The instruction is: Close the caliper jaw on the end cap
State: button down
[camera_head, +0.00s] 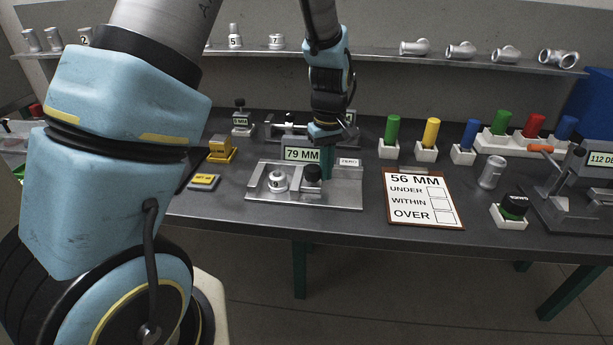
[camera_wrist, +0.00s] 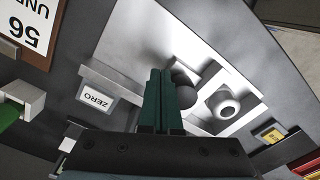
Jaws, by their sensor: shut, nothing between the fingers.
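The caliper (camera_head: 340,198) is a metal plate on the bench with a display (camera_head: 302,155) reading 79 MM behind it. The silver end cap (camera_head: 277,181) sits on its left part; it also shows in the wrist view (camera_wrist: 226,106). A block with a round black knob (camera_head: 312,173), apparently the sliding jaw, stands just right of the cap, and the knob shows in the wrist view (camera_wrist: 183,93). A gap between cap and jaw is hard to judge. My gripper (camera_head: 327,174), with green fingers shut and empty, points down right beside the knob. Contact with the jaw cannot be told.
A ZERO button (camera_wrist: 96,98) lies near my fingers on the caliper's right side. A 56 MM clipboard (camera_head: 422,198) with UNDER, WITHIN and OVER boxes lies to the right. Coloured cylinders in white holders, such as the yellow one (camera_head: 431,133), stand behind. A yellow block (camera_head: 221,148) stands left.

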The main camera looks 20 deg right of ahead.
aim_at(313, 168)
jog(key=shift+w+a, duration=0.1)
jog(key=shift+a, duration=0.15)
jog(key=shift+w+a, duration=0.15)
jog(key=shift+a, duration=0.2)
jog(key=shift+w+a, duration=0.15)
jog(key=shift+a, duration=0.15)
jog(key=shift+w+a, duration=0.25)
jog(key=shift+a, duration=0.3)
dwell(0.9)
jog(key=shift+s+d+p, duration=0.3)
jog(key=shift+d, duration=0.4)
jog(key=shift+r, duration=0.15)
